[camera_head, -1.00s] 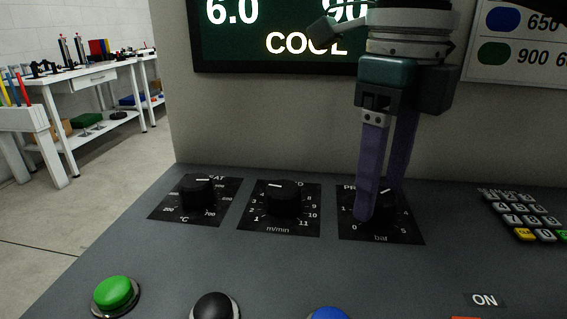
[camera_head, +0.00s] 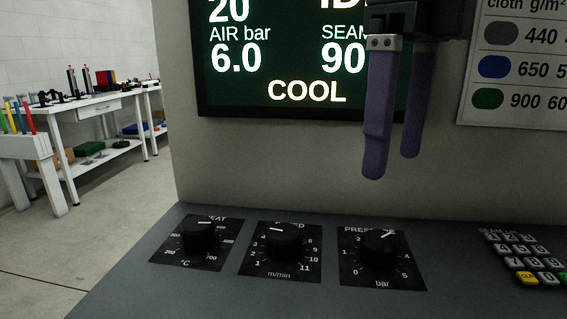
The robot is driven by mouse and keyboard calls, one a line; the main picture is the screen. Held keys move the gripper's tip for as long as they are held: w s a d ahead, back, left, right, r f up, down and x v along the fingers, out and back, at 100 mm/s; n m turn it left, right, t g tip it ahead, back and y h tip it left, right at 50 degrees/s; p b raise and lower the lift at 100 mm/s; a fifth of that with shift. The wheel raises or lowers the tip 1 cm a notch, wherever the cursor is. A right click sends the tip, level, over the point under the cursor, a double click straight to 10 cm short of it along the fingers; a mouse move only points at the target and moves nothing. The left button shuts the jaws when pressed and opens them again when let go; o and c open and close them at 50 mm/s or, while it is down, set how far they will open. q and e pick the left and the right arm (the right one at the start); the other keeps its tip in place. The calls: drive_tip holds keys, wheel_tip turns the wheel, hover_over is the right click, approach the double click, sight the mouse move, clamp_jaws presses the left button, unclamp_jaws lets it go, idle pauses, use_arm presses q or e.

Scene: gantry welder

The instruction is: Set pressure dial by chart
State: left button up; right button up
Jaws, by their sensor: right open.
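The pressure dial (camera_head: 380,249) is a black knob on a black plate marked in bar, on the right of a row of three dials. Its white pointer line points to the upper right, roughly between the 3 and 4 marks. The chart (camera_head: 515,68) on the wall at the upper right lists cloth in g/m² with grey, blue and green spots; its right side is cut off. My right gripper (camera_head: 393,166) hangs above the pressure dial, fingers down, open and empty, clear of the knob. My left gripper is not in view.
The heat dial (camera_head: 199,238) and speed dial (camera_head: 285,242) stand left of the pressure dial. A keypad (camera_head: 524,256) is to its right. A dark screen (camera_head: 285,62) on the wall reads AIR bar 6.0 and COOL. White workbenches (camera_head: 95,112) stand back left.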

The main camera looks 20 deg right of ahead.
sight(381, 238)
drive_tip(key=shift+r, duration=0.25)
drive_tip(key=shift+f, duration=0.1)
drive_tip(key=s+d+t+y+p, duration=0.1)
drive_tip(key=s+d+t+p, duration=0.1)
drive_tip(key=s+t+p, duration=0.25)
drive_tip(key=x, duration=0.7)
drive_tip(key=a+x, duration=0.1)
drive_tip(key=x, duration=0.2)
drive_tip(key=shift+f+p, duration=0.4)
clamp_jaws()
idle(0.3)
